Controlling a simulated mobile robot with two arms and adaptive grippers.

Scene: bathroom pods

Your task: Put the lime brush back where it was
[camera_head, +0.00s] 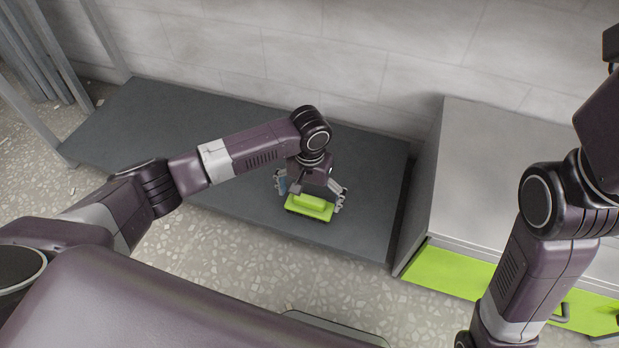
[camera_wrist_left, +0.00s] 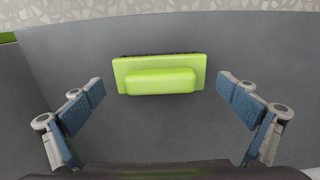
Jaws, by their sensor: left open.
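The lime brush (camera_head: 310,206) lies on the dark grey bench top (camera_head: 230,116) near its front edge, with its raised handle facing up. In the left wrist view the brush (camera_wrist_left: 160,74) lies crosswise, with a strip of dark bristles along its far edge. My left gripper (camera_head: 311,198) is over the brush, pointing down. Its fingers (camera_wrist_left: 160,95) are spread wide, one on each side of the brush, with a gap at each end. My right arm shows at the right of the head view, but its gripper is out of view.
A grey-topped cabinet (camera_head: 500,170) with lime drawer fronts (camera_head: 460,274) stands right of the bench, higher than it. A tiled wall (camera_head: 300,45) runs behind. Metal posts (camera_head: 45,50) stand at the left. The bench top left of the brush is clear.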

